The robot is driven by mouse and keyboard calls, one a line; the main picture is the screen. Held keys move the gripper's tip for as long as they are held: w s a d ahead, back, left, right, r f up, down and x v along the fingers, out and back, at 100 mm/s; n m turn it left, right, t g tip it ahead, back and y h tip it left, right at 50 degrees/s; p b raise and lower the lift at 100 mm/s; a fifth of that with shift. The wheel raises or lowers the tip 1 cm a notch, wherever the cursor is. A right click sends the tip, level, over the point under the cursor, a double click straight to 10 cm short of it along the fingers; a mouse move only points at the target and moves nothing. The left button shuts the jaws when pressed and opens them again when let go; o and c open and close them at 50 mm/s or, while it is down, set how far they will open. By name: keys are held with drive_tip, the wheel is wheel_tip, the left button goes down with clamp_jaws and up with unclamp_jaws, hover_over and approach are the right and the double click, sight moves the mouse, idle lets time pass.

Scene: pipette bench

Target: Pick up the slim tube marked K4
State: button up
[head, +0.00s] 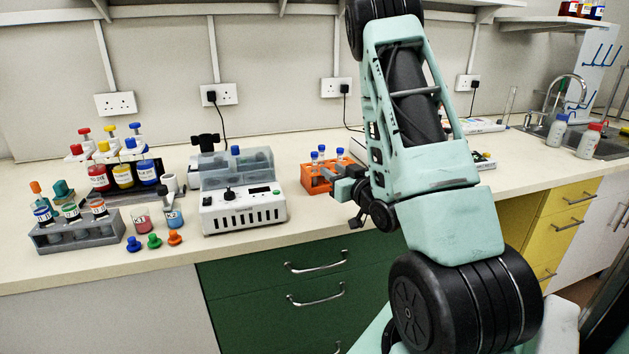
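Slim tubes with blue caps (321,156) stand upright in an orange rack (313,180) right of the middle of the bench. Their labels are too small to read, so I cannot tell which one is marked K4. My gripper (343,192) is at the right end of the orange rack, in front of part of it. It hides the rack's right side and perhaps more tubes. Its fingers are dark and small here, and I cannot tell whether they are apart or hold anything.
A white machine (243,212) stands left of the rack. Further left are a grey rack (79,240) with labelled bottles, a pink beaker (142,220), a blue one (174,217), loose coloured stoppers (154,241) and large red, yellow and blue bottles (122,176). A sink (606,148) is far right.

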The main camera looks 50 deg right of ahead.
sight(317, 156)
drive_tip(key=x, duration=0.6)
drive_tip(key=shift+r+p, duration=0.15)
drive_tip(key=shift+p, duration=0.2)
drive_tip(key=shift+w+d, duration=0.2)
drive_tip(key=shift+w, duration=0.45)
drive_tip(key=x, duration=0.1)
drive_tip(key=p+x, duration=0.2)
drive_tip(key=x, duration=0.1)
drive_tip(key=shift+d+r, duration=0.15)
drive_tip(key=shift+r, duration=0.1)
drive_tip(key=shift+w+d+f, duration=0.15)
drive_tip(key=shift+w+d, duration=0.05)
drive_tip(key=shift+w, duration=0.35)
clamp_jaws()
